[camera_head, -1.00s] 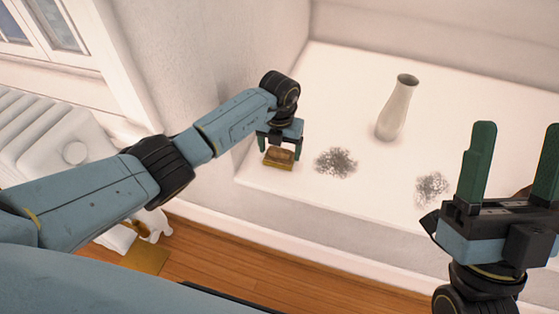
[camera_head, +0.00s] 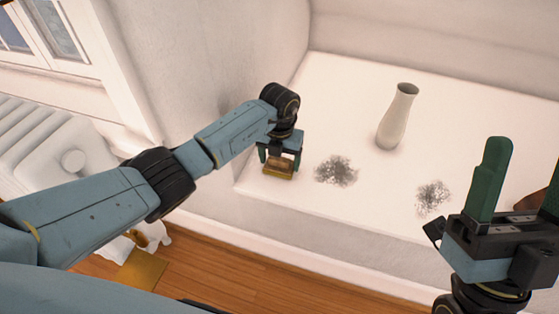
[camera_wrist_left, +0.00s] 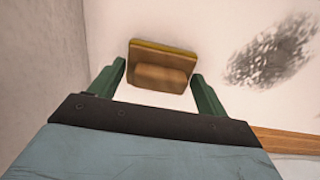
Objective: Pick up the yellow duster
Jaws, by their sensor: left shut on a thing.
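The yellow duster (camera_head: 279,171) has a yellow base and a brown block handle. It sits on the white ledge near its left front corner. My left gripper (camera_head: 279,158) is above it, with its green fingers on either side of the brown handle. In the left wrist view the duster (camera_wrist_left: 163,47) lies between the fingertips of the left gripper (camera_wrist_left: 160,72), which is shut on it. I cannot tell whether the duster is clear of the ledge. My right gripper (camera_head: 520,195) is open and empty at the right, with its green fingers pointing up.
The white ledge (camera_head: 300,215) carries two dark dust patches, one (camera_head: 336,170) right of the duster and one (camera_head: 433,196) near the right gripper. A pale vase (camera_head: 397,117) stands farther back. A brown object, partly hidden, shows at the right edge. A wall rises left of the duster.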

